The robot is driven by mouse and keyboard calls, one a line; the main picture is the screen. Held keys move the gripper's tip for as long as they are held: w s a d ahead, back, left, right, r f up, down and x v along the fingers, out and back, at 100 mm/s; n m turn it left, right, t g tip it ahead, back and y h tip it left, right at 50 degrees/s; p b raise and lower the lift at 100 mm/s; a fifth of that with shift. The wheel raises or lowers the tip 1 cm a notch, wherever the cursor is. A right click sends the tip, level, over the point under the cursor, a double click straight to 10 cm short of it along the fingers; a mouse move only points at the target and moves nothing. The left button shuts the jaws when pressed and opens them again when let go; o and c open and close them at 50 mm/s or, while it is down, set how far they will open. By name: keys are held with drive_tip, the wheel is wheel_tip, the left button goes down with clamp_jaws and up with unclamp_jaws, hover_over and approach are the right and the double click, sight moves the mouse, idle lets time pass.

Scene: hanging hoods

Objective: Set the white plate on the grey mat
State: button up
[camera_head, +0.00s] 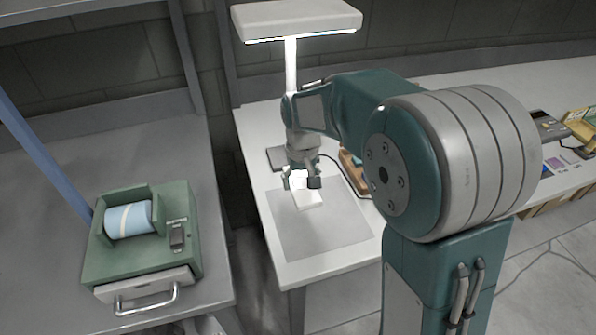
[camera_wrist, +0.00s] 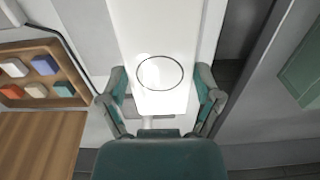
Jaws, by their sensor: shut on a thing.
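The white plate (camera_head: 309,198) is a small bright slab at my gripper (camera_head: 301,182), over the far part of the grey mat (camera_head: 325,232). My gripper is shut on it. In the wrist view the plate (camera_wrist: 155,25) is long and glaring, with a thin dark ring drawn on it, and my gripper's fingers (camera_wrist: 162,98) stand at its two sides. The mat lies flat on the white table, and its near part is bare. Whether the plate touches the mat or hangs just above it, I cannot tell.
A lamp (camera_head: 297,20) on a white post stands close behind my gripper. A wooden tray of coloured blocks (camera_wrist: 42,76) lies beside the mat, partly hidden by my arm in the head view. A green machine with a blue roll (camera_head: 130,218) stands on the separate left table.

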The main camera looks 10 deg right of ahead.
sight(299, 217)
drive_tip(key=shift+s+f, duration=0.1)
drive_tip(key=shift+f, duration=0.4)
drive_tip(key=f, duration=0.2)
drive_tip(key=a+f, duration=0.1)
drive_tip(key=f, duration=0.1)
drive_tip(key=shift+a, duration=0.1)
drive_tip(key=f, duration=0.4)
drive_tip(key=shift+d+f, duration=0.3)
drive_tip(key=shift+d, duration=0.1)
drive_tip(key=shift+a+f, duration=0.1)
drive_tip(key=shift+f, duration=0.3)
drive_tip(key=shift+a+f, duration=0.1)
drive_tip(key=shift+a, duration=0.1)
drive_tip(key=shift+d, duration=0.35)
drive_tip(key=shift+a+f, duration=0.1)
drive_tip(key=shift+f, duration=0.4)
